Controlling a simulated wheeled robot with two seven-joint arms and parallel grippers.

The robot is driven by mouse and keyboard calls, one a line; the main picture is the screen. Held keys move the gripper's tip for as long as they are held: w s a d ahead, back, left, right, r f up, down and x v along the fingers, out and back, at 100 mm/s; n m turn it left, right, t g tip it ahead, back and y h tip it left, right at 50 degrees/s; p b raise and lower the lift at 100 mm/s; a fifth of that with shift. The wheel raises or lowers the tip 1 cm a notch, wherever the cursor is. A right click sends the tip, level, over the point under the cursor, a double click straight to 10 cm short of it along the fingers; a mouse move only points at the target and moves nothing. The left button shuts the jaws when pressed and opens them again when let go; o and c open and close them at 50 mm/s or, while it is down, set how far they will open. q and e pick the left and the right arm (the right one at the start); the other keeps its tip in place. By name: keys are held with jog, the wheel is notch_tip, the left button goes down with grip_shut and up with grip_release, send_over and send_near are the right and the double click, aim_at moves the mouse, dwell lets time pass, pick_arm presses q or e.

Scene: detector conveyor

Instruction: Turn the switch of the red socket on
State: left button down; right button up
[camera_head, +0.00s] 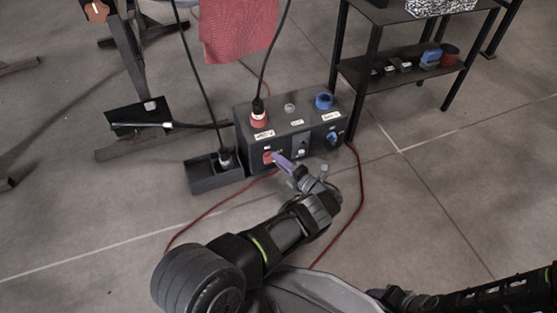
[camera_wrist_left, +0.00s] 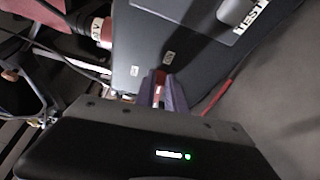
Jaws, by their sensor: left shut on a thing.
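The dark power box (camera_head: 290,118) stands on the floor. Its red socket (camera_head: 259,121) is on top at the left, with a black plug and cable in it. The red switch (camera_head: 268,157) is on the front face below that socket. My left gripper (camera_head: 277,157) has its purple fingers at this switch. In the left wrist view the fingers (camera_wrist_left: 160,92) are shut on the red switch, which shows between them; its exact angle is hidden. The red socket (camera_wrist_left: 100,32) shows at upper left there. My right arm is at the lower right; its fingers (camera_head: 403,299) are unclear.
A blue socket (camera_head: 324,101) and blue switch (camera_head: 332,139) are on the box's right. A black open tray (camera_head: 215,181) with a plug adjoins its left side. A red cable (camera_head: 359,195) lies on the floor. A metal shelf (camera_head: 405,72) stands behind right.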

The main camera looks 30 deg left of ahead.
pick_arm(q)
jog(key=c, duration=1.4)
grip_release()
jog(key=shift+d, duration=0.1)
jog(key=v, duration=0.7)
jog(key=shift+d, duration=0.35)
jog(key=shift+o, duration=0.2)
jog(key=shift+s, duration=0.15)
